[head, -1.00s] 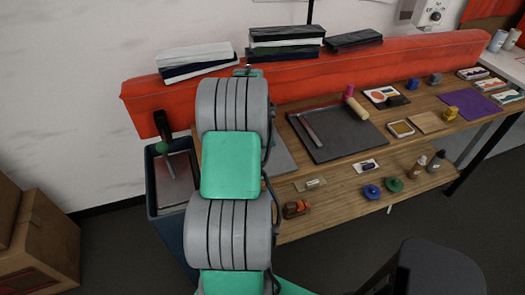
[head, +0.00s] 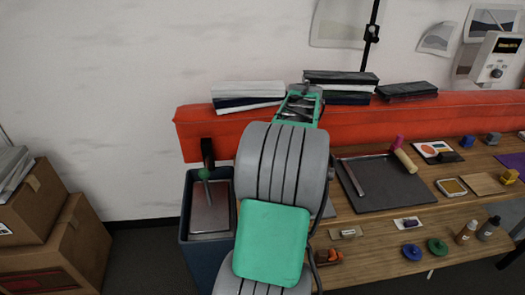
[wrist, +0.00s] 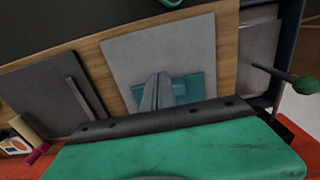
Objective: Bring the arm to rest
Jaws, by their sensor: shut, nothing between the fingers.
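My gripper (wrist: 157,90) shows in the wrist view with its two grey fingers together and nothing between them. It is above a light grey plate (wrist: 135,48) with a teal patch (wrist: 194,86) on it; the height between them is hard to judge. In the head view my grey and green arm stands upright in the middle. Its green end is in front of the red shelf, the fingertips cannot be made out, and the arm hides most of the plate.
The red shelf (head: 430,119) behind the wooden bench carries dark stacks (head: 340,80) and a white-topped stack (head: 247,93). A blue bin (head: 197,248) stands left of my arm. Cardboard boxes (head: 65,255) are at far left.

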